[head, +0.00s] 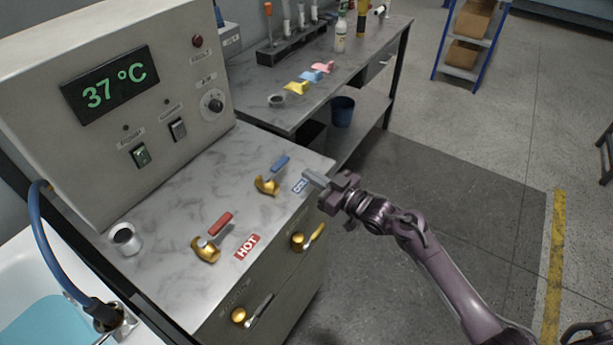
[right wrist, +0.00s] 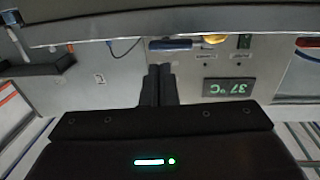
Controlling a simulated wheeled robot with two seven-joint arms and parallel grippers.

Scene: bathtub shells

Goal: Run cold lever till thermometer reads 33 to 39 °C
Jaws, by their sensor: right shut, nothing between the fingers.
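The thermometer display (head: 110,87) on the grey panel reads 37 °C in green digits; it also shows upside down in the right wrist view (right wrist: 229,87). The cold lever (head: 280,163) has a blue handle on a gold base and stands on the marble counter beside a blue COLD label (head: 300,186). The hot lever (head: 220,223) has a red handle and stands nearer, beside a red HOT label (head: 247,247). My right gripper (head: 310,178) is shut and empty at the counter's right edge, by the COLD label and apart from the blue handle. My left gripper is out of view.
A tub with blue water (head: 40,318) and a blue hose (head: 50,245) lie at the left. A small white cup (head: 124,238) stands on the counter. A workbench (head: 345,62) with bottles and coloured pieces is behind. Open floor lies to the right.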

